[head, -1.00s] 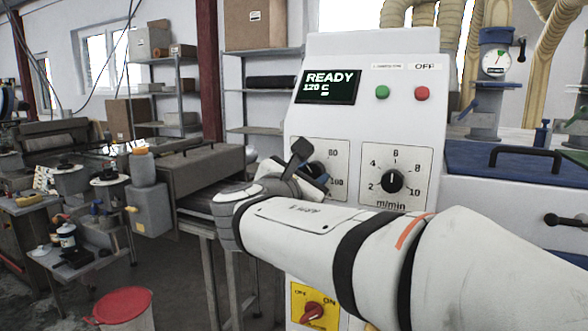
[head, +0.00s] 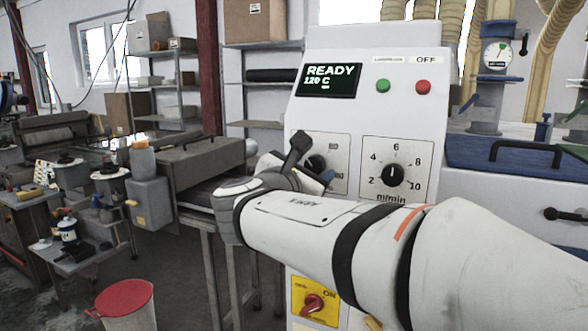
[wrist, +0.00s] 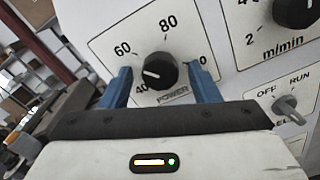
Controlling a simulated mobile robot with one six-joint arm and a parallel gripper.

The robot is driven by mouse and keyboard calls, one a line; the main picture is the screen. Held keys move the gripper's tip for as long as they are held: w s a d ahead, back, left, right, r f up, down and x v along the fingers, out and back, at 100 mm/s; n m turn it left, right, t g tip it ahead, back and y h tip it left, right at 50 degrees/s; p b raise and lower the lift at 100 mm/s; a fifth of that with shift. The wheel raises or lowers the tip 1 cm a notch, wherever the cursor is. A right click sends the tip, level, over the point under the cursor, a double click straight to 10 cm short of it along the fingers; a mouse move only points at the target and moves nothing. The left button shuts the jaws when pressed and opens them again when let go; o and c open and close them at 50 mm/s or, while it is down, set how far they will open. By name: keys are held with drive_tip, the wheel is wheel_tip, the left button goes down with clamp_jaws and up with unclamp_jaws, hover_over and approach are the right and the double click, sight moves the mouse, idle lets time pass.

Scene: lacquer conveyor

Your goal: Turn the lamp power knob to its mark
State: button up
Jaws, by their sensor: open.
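The lamp power knob (wrist: 160,70) is black and round, on a white dial plate labelled POWER with numbers from 40 upward. Its white pointer line points left, between 40 and 60. No separate target mark can be made out. My gripper (wrist: 164,84) is open in the wrist view, with one blue finger left and one right of the knob, a gap showing on both sides. Whether the fingertips reach the knob's depth I cannot tell. In the head view the knob (head: 316,162) is partly hidden by my wrist, and only a bit of blue finger shows.
Right of the POWER dial is the m/min knob (head: 392,175). Below are an OFF/RUN switch (wrist: 286,105) and a red knob on a yellow plate (head: 313,303). A display (head: 328,80) reads READY 120 C, beside green (head: 383,86) and red (head: 423,87) buttons.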

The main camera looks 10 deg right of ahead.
drive_tip(key=v, duration=0.7)
drive_tip(key=shift+s+a, duration=0.3)
drive_tip(key=shift+f, duration=0.1)
drive_tip(key=s+d+f+m+g+y+p, duration=0.2)
drive_tip(key=s+d+f+m+g, duration=0.3)
drive_tip(key=f, duration=0.3)
drive_tip(key=s+d+f+m+g+y+p, duration=0.1)
drive_tip(key=s+d+f+m+g+y, duration=0.1)
drive_tip(key=d+f+m+g, duration=0.5)
drive_tip(key=s+a+f+m+y+p, duration=0.2)
drive_tip(key=s+a+f+m+y, duration=0.4)
drive_tip(key=f+m, duration=0.3)
drive_tip(key=shift+s+a+f+m+y, duration=0.35)
drive_tip(key=shift+s+m, duration=0.45)
drive_tip(key=shift+m, duration=0.7)
